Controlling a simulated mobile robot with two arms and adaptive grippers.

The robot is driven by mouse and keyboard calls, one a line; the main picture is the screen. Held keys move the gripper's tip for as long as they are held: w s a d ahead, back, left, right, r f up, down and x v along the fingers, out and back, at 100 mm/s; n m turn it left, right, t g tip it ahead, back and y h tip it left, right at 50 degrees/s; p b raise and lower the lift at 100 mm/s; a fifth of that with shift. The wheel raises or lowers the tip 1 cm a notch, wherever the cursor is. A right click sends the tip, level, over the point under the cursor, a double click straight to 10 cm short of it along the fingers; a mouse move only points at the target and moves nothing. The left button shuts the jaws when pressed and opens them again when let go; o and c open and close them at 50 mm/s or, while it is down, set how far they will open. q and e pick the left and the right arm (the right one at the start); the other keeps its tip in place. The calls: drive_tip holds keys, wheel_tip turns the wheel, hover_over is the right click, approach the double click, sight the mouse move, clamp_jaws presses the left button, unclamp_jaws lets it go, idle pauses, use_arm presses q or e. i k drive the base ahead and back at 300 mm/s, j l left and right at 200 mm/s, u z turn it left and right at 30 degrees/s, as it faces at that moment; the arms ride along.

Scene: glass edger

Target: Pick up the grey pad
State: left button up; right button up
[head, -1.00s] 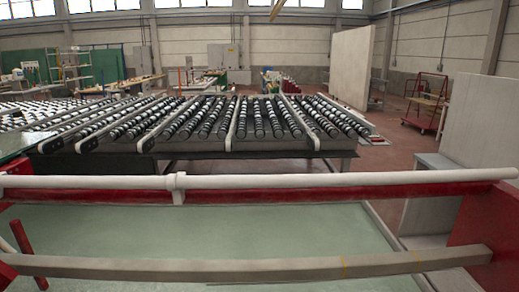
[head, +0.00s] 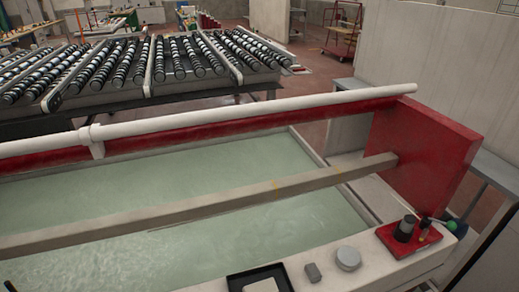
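Neither of my grippers is in view.
A red holder (head: 387,238) with dark cylinders (head: 405,229) stands on the ledge at right. Behind the ledge are a greenish water basin (head: 210,225), a long bar (head: 190,212) and a red end panel (head: 425,150). A roller conveyor (head: 150,70) stands farther back.

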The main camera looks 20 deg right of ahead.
sight(314, 275)
drive_tip(key=z, duration=1.05)
